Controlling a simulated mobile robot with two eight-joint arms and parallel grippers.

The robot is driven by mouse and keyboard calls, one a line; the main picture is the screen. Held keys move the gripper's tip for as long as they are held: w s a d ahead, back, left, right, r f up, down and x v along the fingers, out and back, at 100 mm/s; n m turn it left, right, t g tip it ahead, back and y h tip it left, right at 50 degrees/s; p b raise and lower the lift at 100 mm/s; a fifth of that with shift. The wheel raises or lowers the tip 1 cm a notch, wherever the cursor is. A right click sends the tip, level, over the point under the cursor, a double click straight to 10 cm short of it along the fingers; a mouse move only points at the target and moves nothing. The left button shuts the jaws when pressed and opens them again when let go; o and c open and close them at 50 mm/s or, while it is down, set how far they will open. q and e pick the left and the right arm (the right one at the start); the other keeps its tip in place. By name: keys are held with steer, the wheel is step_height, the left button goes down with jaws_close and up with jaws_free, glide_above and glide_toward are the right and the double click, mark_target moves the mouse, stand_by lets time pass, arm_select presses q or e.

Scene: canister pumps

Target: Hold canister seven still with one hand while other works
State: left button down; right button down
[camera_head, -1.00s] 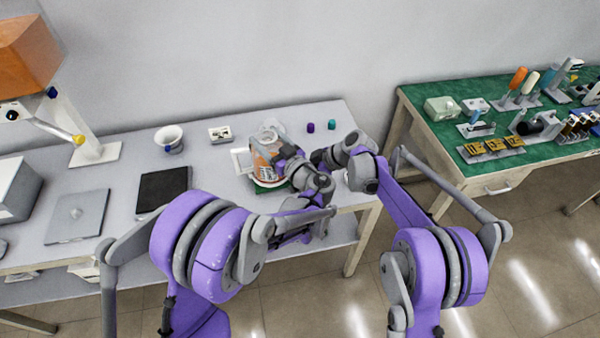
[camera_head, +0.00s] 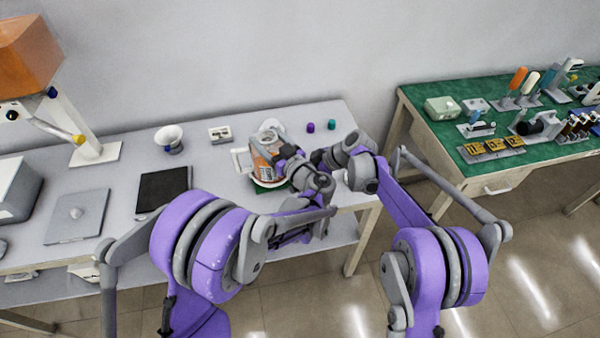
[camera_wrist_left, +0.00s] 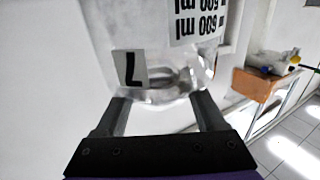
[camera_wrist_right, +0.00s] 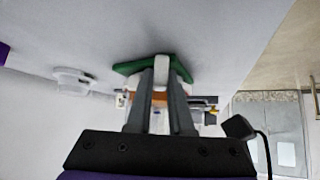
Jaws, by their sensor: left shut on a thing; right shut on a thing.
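The canister (camera_head: 266,146) stands on the table in the head view, clear with orange contents. In the left wrist view its clear wall (camera_wrist_left: 125,30) bears a "7" label and an upside-down ml scale. My left gripper (camera_wrist_left: 162,100) is shut on the canister's body, one finger at each side. In the head view my left gripper (camera_head: 286,156) is at its right side. My right gripper (camera_wrist_right: 160,76) is shut on a narrow white part (camera_wrist_right: 160,64) low by the green mat (camera_wrist_right: 128,68). I cannot tell what that part belongs to. In the head view the arms hide the right fingertips.
A white funnel-like cup (camera_head: 168,138), a small white box (camera_head: 220,134) and a black pad (camera_head: 163,188) stand left of the canister. Purple (camera_head: 310,128) and teal (camera_head: 331,125) caps lie behind right. A green-topped bench (camera_head: 450,135) with tools is at the right.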

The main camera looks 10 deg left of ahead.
stand_by(0.3)
steer(key=shift+s+a+m+t, duration=0.1)
steer(key=shift+s+m+t, duration=0.3)
steer(key=shift+s+m, duration=0.2)
steer(key=shift+s, duration=0.35)
steer(key=shift+s+a, duration=0.15)
stand_by(0.5)
steer(key=c, duration=0.8)
jaws_free()
steer(key=v, duration=1.2)
steer(key=shift+s+r, duration=0.1)
